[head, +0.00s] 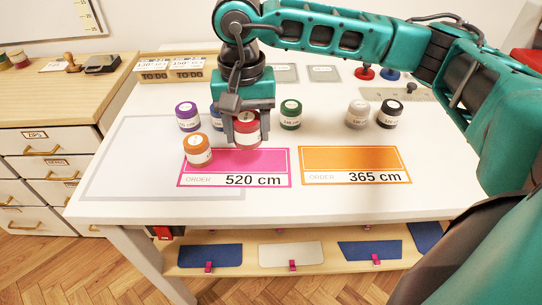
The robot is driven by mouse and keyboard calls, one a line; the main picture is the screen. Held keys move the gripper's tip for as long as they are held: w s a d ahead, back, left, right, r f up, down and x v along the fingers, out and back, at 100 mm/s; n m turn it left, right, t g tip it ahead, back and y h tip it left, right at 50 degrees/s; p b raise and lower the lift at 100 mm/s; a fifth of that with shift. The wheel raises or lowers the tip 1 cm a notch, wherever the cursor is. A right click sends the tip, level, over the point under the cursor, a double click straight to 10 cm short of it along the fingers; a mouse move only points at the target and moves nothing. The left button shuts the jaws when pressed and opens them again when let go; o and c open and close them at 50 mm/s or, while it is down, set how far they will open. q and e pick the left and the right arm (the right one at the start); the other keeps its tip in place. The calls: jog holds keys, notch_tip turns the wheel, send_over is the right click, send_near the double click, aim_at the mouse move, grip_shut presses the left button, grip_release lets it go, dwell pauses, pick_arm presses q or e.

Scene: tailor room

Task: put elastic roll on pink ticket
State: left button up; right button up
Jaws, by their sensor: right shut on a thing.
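The pink ticket (262,168) lies flat on the white table and reads "ORDER 520 cm". An orange roll (197,149) stands at its upper left corner. My right gripper (246,138) is shut on a red roll (247,127), held over the back part of the pink ticket. I cannot tell whether the red roll touches the ticket. Behind them stand a purple roll (188,117), a blue roll (216,117) partly hidden by the gripper, and a green roll (290,114). My left gripper is not in view.
An orange ticket (354,160) reading "ORDER 365 cm" lies to the right. A grey roll (357,114) and a black roll (390,113) stand behind it. TO DO card holders (170,70) stand at the back left. The table's front left is clear.

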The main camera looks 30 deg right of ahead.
jog(key=d+r+m+p, duration=0.2)
jog(key=d+r+m, duration=0.3)
jog(key=r+m, duration=0.8)
jog(key=m+b, duration=0.3)
jog(key=m, duration=0.1)
send_near(272, 160)
jog(key=shift+f, duration=3.2)
jog(key=o, duration=0.6)
jog(key=shift+f, duration=0.1)
jog(key=shift+c, duration=0.2)
jog(key=o, duration=0.5)
jog(key=shift+c, duration=0.2)
